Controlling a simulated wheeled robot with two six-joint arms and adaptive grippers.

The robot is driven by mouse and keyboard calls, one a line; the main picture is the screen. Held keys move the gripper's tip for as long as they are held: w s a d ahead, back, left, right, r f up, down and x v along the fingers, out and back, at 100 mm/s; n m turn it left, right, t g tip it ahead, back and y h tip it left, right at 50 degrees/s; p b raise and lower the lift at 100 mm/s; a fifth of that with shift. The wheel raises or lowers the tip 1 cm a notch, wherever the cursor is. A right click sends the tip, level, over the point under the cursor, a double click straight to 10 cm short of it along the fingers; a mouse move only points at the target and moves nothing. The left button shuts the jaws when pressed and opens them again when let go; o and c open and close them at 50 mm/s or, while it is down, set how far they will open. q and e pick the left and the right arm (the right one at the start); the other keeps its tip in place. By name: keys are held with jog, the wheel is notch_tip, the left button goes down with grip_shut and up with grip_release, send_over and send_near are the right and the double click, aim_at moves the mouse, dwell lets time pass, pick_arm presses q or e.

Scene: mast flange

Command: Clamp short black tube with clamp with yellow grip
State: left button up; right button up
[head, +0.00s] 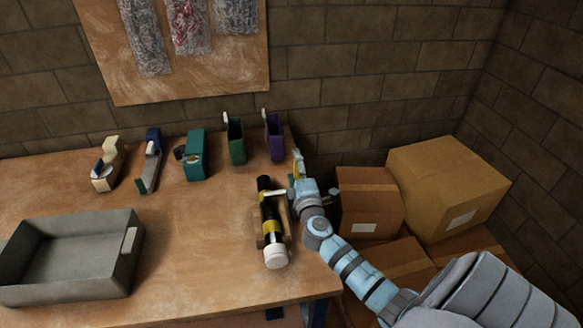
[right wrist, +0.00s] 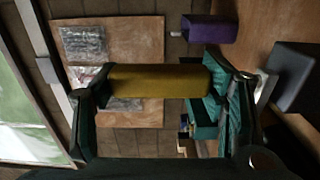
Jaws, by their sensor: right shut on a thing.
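The black tube (head: 266,200) lies on a wooden support (head: 259,241) near the table's right end. It has a yellow band and a white end piece (head: 275,257) toward the front. My right gripper (head: 300,190) is just right of the tube and shut on the clamp's yellow grip (right wrist: 158,81), which spans between the fingers in the right wrist view (right wrist: 165,90). A pale bar (head: 275,193) reaches from the gripper over the tube; I cannot tell whether it touches or clamps it. My left gripper is out of view.
A grey tray (head: 132,265) stands at the left front. Tape dispensers in cream (head: 105,172), blue (head: 149,172) and teal (head: 194,160) stand at the back, beside green (head: 236,145) and purple (head: 274,143) holders. Cardboard boxes (head: 371,205) are right of the table.

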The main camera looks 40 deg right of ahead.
jog(key=shift+f, duration=0.1)
jog(key=o, duration=1.7)
jog(key=v, duration=1.2)
jog(key=shift+s, duration=0.1)
